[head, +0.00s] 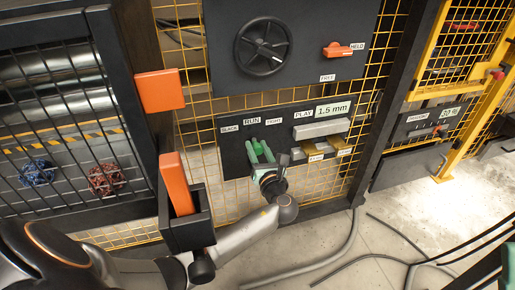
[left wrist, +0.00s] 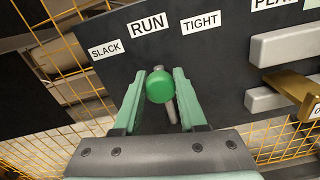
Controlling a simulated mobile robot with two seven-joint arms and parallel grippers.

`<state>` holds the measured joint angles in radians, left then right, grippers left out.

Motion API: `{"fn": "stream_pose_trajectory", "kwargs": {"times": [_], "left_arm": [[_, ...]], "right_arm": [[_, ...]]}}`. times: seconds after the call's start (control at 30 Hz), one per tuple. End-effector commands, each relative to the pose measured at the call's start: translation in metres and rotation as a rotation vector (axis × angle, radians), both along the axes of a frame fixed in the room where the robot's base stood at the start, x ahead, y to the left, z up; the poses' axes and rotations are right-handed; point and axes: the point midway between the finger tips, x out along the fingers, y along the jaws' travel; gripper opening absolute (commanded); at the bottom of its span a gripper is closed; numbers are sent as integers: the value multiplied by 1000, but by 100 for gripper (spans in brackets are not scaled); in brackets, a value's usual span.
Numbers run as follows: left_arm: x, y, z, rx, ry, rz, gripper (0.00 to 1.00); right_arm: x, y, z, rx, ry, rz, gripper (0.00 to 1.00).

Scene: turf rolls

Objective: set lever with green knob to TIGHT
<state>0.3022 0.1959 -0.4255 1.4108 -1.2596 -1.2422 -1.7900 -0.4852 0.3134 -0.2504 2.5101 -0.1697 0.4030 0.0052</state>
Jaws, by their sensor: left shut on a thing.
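The green knob (left wrist: 160,87) of the lever sits between the two pale green fingers of my left gripper (left wrist: 158,95) in the left wrist view. The fingers are shut on it. In the head view my left gripper (head: 262,152) is at the lower dark panel, below the labels. The labels read SLACK (left wrist: 105,49), RUN (left wrist: 147,25) and TIGHT (left wrist: 201,22) from left to right. The knob stands below the labels, roughly between RUN and TIGHT. The lever's grey stem (left wrist: 171,112) shows behind the knob; its base is hidden. My right gripper is not in view.
Right of the lever are a grey bar (head: 321,128) and brass tabs (head: 312,147) under a PLAY 1.5 mm label. Above are a black handwheel (head: 263,46) and a red-orange handle (head: 343,49). An orange bar (head: 177,184) stands in a black holder at left. Cables lie on the floor.

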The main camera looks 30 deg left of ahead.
Motion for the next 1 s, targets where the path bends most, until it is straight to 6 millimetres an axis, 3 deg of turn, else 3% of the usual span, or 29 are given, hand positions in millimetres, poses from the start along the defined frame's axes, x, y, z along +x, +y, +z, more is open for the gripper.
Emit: {"fn": "stream_pose_trajectory", "kwargs": {"times": [0.1, 1.0], "left_arm": [[0, 0, 0, 0, 0, 0, 0], [0, 1, 0, 1, 1, 1, 0]], "right_arm": [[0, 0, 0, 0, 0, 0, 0], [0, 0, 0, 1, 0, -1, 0]]}}
